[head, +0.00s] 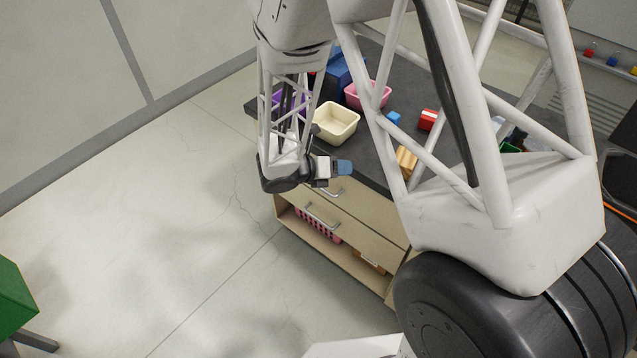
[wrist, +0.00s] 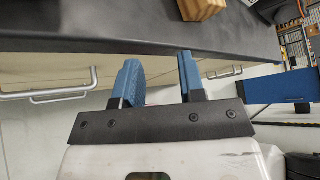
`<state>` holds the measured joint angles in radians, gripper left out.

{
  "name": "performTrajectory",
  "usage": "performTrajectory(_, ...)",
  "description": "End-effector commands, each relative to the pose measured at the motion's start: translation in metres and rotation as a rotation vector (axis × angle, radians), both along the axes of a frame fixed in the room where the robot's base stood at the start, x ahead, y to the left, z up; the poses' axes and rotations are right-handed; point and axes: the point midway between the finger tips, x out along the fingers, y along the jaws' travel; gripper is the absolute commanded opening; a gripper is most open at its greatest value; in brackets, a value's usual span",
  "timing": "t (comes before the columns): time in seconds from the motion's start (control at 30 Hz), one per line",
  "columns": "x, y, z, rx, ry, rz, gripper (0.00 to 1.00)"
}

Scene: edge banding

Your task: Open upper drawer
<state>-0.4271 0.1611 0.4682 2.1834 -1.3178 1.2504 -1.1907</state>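The cabinet under the dark worktop has pale wood drawer fronts (head: 368,222). In the head view one metal handle (head: 330,192) shows just below my gripper, and another handle (head: 321,217) sits lower on the front. In the wrist view a handle (wrist: 48,94) lies left of my fingers and another handle (wrist: 225,73) lies to their right. My gripper (head: 343,168) is at the worktop's front edge, its blue fingers pointing toward the cabinet. The wrist view shows the gripper (wrist: 160,80) open, with nothing between the fingers. Neither handle is between them.
The worktop (head: 375,160) carries a cream bin (head: 336,122), a pink bin (head: 367,96), a purple bin, a red block (head: 428,119) and a wooden block (head: 406,161). A pink basket (head: 318,226) shows low in the cabinet. The floor in front is clear.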

Motion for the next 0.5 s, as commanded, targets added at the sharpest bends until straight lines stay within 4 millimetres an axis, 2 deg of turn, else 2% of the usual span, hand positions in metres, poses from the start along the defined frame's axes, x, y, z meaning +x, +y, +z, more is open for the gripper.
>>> performTrajectory(0.03,0.004,0.007,-0.012,-0.032,0.04,0.047,0.37)
performTrajectory(0.23,0.018,0.034,-0.055,-0.172,0.196,0.247,0.37)
performTrajectory(0.5,0.027,0.072,-0.116,-0.367,0.392,0.504,0.37)
